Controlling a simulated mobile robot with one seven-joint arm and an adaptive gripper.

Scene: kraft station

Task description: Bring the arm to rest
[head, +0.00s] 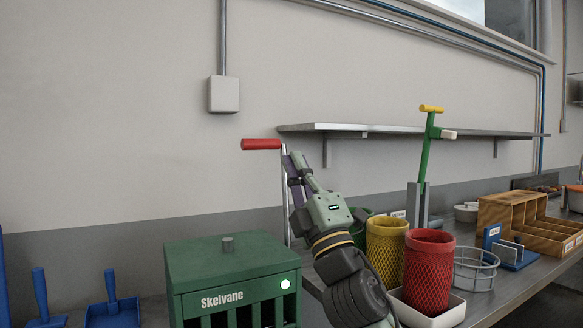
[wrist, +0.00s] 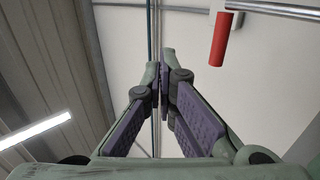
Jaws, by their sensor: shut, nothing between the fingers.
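My gripper (wrist: 161,80) is shut and empty, its two purple-padded fingers together at the tips in the wrist view. In the head view my gripper (head: 291,163) is at the end of my raised arm, pointing up, in front of the grey wall. A red handle (head: 261,144) on a thin metal rod is close beside the fingers in the head view. The red handle also shows at the upper right of the wrist view (wrist: 219,38), apart from the fingers.
A green Skelvane box (head: 230,275) stands left of my arm. Red (head: 429,270) and yellow (head: 386,245) mesh baskets and a green post with a yellow handle (head: 431,108) stand to the right. A wall shelf (head: 380,129) is behind. Blue scoops (head: 112,305) lie at lower left.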

